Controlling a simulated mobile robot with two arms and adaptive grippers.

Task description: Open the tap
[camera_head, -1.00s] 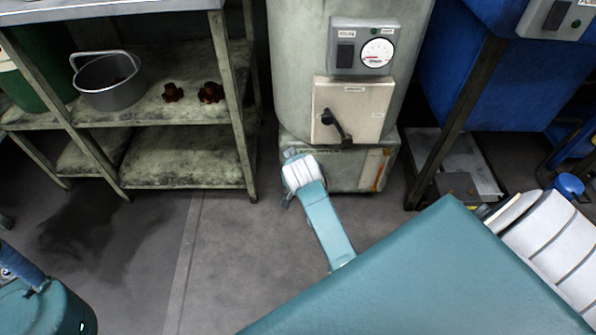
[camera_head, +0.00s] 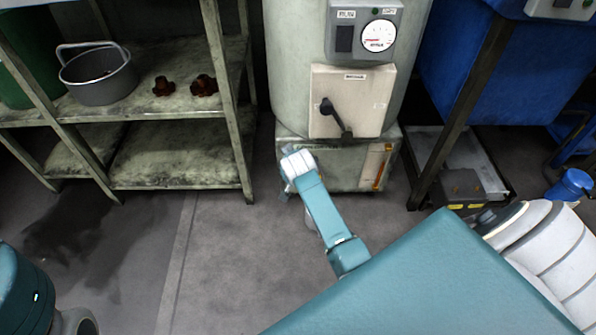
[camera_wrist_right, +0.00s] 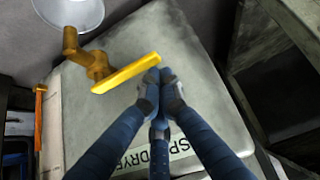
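In the right wrist view the brass tap (camera_wrist_right: 92,62) sticks out from a pale panel, with a long yellow lever handle (camera_wrist_right: 125,74). My right gripper (camera_wrist_right: 160,78) has its blue fingers with grey tips drawn together at the handle's right end. The fingertips are at or very near that end; I cannot tell whether they touch it. No object shows between them. In the head view my right wrist (camera_head: 298,165) is in front of the machine's low base (camera_head: 345,165), and the tap is hidden. My left gripper is not in view.
The machine (camera_head: 350,100) has a dark switch and a gauge. A metal shelf (camera_head: 180,155) with a grey pot (camera_head: 98,80) stands at left. A blue tank (camera_head: 490,75) is at right. A pale round vessel (camera_wrist_right: 70,10) is beside the tap. Floor in front is open.

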